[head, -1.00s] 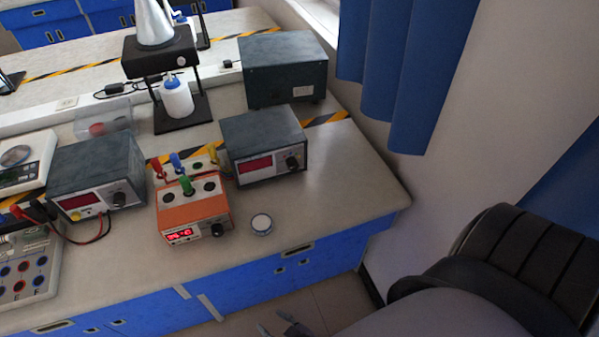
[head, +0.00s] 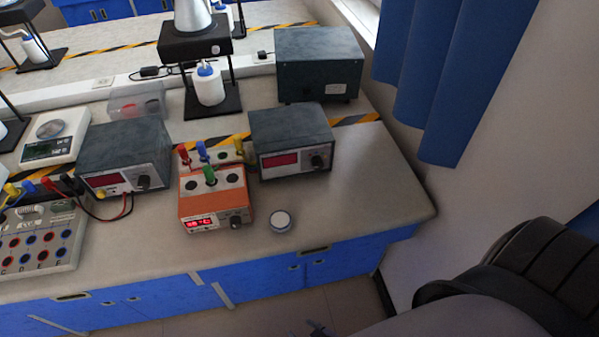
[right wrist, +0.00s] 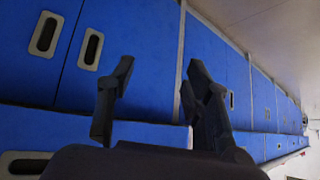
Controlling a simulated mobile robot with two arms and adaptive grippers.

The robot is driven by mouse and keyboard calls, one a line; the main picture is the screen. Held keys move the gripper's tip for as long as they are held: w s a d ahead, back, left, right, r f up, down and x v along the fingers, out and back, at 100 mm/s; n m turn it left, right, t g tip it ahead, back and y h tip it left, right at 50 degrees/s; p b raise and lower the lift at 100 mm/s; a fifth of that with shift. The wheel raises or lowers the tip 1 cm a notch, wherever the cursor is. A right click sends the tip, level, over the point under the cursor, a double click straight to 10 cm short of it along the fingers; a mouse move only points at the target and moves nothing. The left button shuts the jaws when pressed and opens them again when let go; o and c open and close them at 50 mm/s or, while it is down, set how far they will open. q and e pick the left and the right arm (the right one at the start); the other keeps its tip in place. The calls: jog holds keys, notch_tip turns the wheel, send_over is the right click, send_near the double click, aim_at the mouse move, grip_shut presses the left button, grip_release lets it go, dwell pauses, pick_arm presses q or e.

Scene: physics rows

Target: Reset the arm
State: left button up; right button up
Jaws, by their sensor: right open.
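My right gripper (right wrist: 155,90) is open and empty in the right wrist view, its two dark fingers apart in front of blue cabinet doors. In the head view only a small grey tip of it (head: 318,329) shows at the bottom edge, below the bench front. My dark right arm fills the lower right corner of the head view. My left gripper is not in view.
The bench (head: 370,200) holds an orange heater box (head: 215,205), a small round white-topped container (head: 282,222), grey meters (head: 292,140), a scale (head: 45,142) and a socket board (head: 40,245). Blue cabinets (head: 250,282) form its front. A wall and blue curtain (head: 440,80) stand right.

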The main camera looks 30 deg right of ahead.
jog(key=s+d+f+g+h, duration=0.1)
jog(key=s+d+f+g, duration=0.2)
jog(key=s, duration=0.6)
jog(key=s+d+f+g+h, duration=0.1)
jog(key=s+d+f+g, duration=0.3)
jog(key=s+d+f, duration=0.2)
jog(key=s+d, duration=0.1)
jog(key=s, duration=0.1)
jog(key=shift+s, duration=0.35)
jog(key=shift+o, duration=0.3)
jog(key=shift+f, duration=0.1)
dwell(0.4)
